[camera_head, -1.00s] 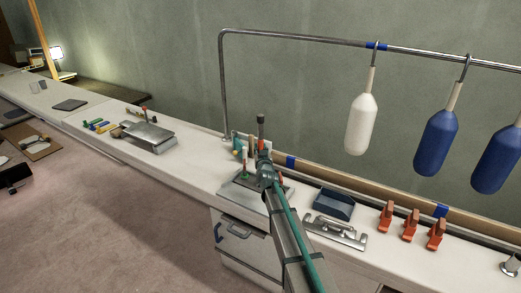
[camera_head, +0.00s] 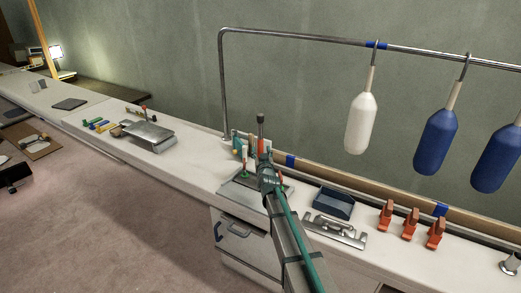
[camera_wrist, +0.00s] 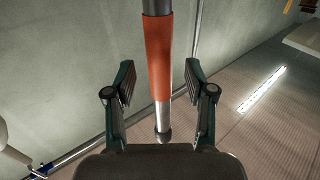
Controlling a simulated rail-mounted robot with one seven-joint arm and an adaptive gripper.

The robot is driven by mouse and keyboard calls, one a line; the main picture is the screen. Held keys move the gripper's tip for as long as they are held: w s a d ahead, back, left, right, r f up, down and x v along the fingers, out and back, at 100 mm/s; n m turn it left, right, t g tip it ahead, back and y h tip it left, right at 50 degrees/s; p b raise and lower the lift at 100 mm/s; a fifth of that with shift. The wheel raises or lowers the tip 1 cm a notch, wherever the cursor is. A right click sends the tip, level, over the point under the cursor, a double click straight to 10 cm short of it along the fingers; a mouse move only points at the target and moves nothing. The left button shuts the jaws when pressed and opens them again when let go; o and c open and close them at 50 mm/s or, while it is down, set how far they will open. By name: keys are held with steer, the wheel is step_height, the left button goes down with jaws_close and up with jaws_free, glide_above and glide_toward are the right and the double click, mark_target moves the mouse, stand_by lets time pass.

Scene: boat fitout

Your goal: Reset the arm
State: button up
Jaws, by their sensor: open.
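My gripper (camera_wrist: 159,88) is open in the wrist view, with one dark green finger on each side. A metal rod with an orange sleeve (camera_wrist: 158,55) stands in line with the gap between the fingers. Neither finger appears to touch it, and I cannot tell how far in front it is. In the head view my gripper (camera_head: 250,152) is above the white counter (camera_head: 190,178) near the rail's left post, small and partly hidden by my own arm.
A metal rail (camera_head: 300,36) carries a white fender (camera_head: 361,122) and blue fenders (camera_head: 436,141). Orange clamps (camera_head: 410,225), a dark blue tray (camera_head: 334,203) and a metal bracket (camera_head: 335,232) lie right of my arm. A grey metal box (camera_head: 149,135) sits left. Counter between it and my arm is clear.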

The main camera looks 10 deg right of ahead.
steer(key=s, duration=0.9)
steer(key=s+a+f+n+g+y, duration=0.1)
steer(key=s+a+f+g+y, duration=0.15)
steer(key=s+f+g, duration=1)
steer(key=s+d+f+g, duration=0.1)
steer(key=s+f+g, duration=0.3)
steer(key=s+f, duration=0.6)
steer(key=s+f+g+h, duration=0.1)
steer(key=s+f+g, duration=0.3)
steer(key=s+f, duration=0.7)
steer(key=s+d+f+g+h, duration=0.1)
steer(key=s+f+g, duration=0.3)
steer(key=s, duration=2.8)
step_height(320, 180, down, 7)
steer(key=shift+d+r+m, duration=0.2)
steer(key=shift+d+m, duration=0.1)
